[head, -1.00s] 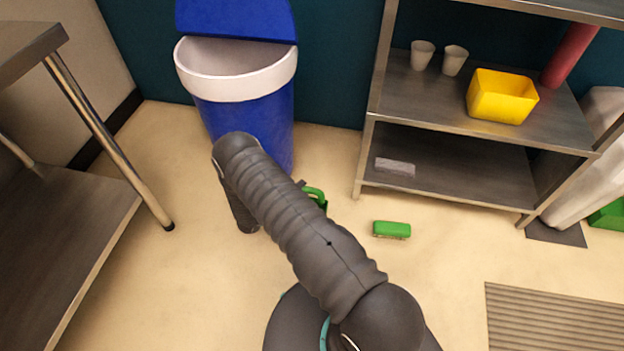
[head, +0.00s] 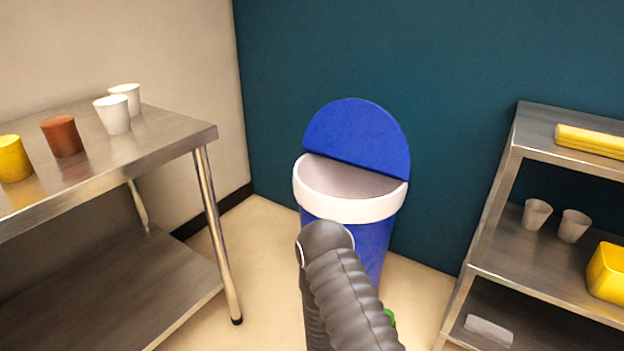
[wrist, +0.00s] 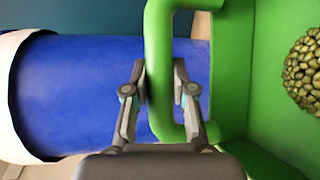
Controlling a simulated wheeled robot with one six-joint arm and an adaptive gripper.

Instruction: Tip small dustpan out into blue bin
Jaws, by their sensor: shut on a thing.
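The blue bin (head: 370,236) stands against the teal wall in the head view. Its white rim (head: 350,205) surrounds a half-open top, and its blue lid (head: 360,135) is tilted up. In the wrist view the blue bin (wrist: 90,95) fills the left and middle. My gripper (wrist: 159,88) is shut on the green handle of the small dustpan (wrist: 232,70). Green beans (wrist: 304,70) lie in a pile in the pan at the right. In the head view my arm hides most of the dustpan, with only a green bit showing.
A metal table (head: 185,135) with white, brown and yellow cups stands at the left. A metal shelf (head: 500,250) with two cups (head: 555,220), a yellow container (head: 609,272) and a grey block stands at the right. Bare floor lies between them around the bin.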

